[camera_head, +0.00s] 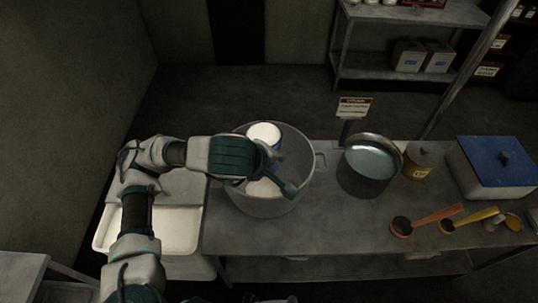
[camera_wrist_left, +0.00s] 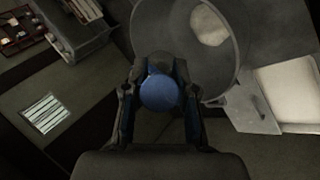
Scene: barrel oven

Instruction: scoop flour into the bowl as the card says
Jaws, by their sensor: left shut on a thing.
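My left gripper (camera_head: 276,170) is over the large grey pot (camera_head: 306,181). In the left wrist view, the blue round part (camera_wrist_left: 161,93) sits between the fingers of my left gripper (camera_wrist_left: 158,78). White flour (camera_head: 264,189) lies in the pot's bottom, partly hidden by the gripper. A metal bowl (camera_head: 352,181) with a pale shiny inside stands right of the pot. A card (camera_head: 354,107) stands behind it; its text is too small to read. My right gripper is not in view.
An orange-handled scoop (camera_head: 437,215) and a yellow-handled scoop (camera_head: 480,215) lie at the table's right front. A labelled jar (camera_head: 418,165) and a blue-lidded box (camera_head: 490,160) stand behind them. A white tray (camera_head: 178,230) is left of the pot. A slanted pole rises at the back right.

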